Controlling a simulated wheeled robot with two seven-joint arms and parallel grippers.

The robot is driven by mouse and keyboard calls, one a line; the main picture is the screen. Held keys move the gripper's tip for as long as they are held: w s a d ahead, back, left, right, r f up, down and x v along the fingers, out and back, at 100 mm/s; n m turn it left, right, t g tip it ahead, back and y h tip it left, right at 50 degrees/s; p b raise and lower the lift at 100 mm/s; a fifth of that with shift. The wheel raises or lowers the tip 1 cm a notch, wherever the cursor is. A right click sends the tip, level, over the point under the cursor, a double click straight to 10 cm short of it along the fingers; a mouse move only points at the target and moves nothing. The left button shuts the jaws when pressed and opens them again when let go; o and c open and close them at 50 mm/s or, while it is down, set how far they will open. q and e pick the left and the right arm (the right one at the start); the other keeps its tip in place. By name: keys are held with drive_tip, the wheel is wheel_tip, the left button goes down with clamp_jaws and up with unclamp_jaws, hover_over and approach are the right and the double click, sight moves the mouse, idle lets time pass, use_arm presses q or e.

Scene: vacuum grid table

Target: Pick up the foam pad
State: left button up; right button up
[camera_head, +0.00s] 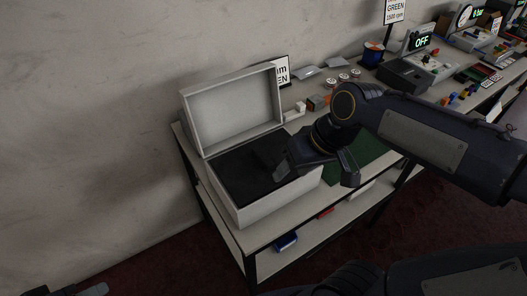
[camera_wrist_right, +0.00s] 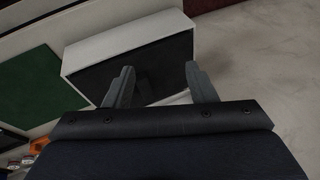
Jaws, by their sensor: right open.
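An open white box (camera_head: 262,208) stands on the near-left end of the table, its lid (camera_head: 232,110) raised at the back. The dark foam pad (camera_head: 238,180) lies flat inside the box, and it also shows in the right wrist view (camera_wrist_right: 165,55). A small darker patch on it, partly behind a finger, is unclear. My right gripper (camera_head: 316,172) is open and empty over the box's right part. Its two fingers stand apart in the right wrist view (camera_wrist_right: 160,70), with the pad beyond them. A dark part at the bottom left edge may be my left gripper (camera_head: 84,291).
A green mat (camera_head: 362,154) lies right of the box. Farther along the table (camera_head: 186,143) are a sign (camera_head: 283,72), small parts and a device with an OFF display (camera_head: 421,42). A wall stands behind. Blue (camera_head: 286,242) and red items lie on the lower shelf.

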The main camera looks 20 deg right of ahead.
sight(263, 156)
drive_tip(key=w+f+g+h, duration=0.1)
drive_tip(key=w, duration=0.4)
drive_tip(key=w+f+n+g+h, duration=0.1)
drive_tip(key=w, duration=0.3)
drive_tip(key=w+f+g+h, duration=0.1)
drive_tip(key=w, duration=0.4)
drive_tip(key=shift+w+a+n+h, duration=0.3)
drive_tip(key=shift+a, duration=0.05)
drive_tip(key=shift+w+f, duration=0.15)
drive_tip(key=shift+f, duration=0.15)
drive_tip(key=f, duration=0.5)
drive_tip(key=f+p, duration=0.1)
drive_tip(key=f, duration=0.1)
drive_tip(key=shift+w+d+f, duration=0.15)
drive_tip(key=shift+w+d, duration=0.1)
drive_tip(key=shift+d, duration=0.05)
drive_tip(key=c, duration=1.1)
drive_tip(key=shift+o, duration=0.2)
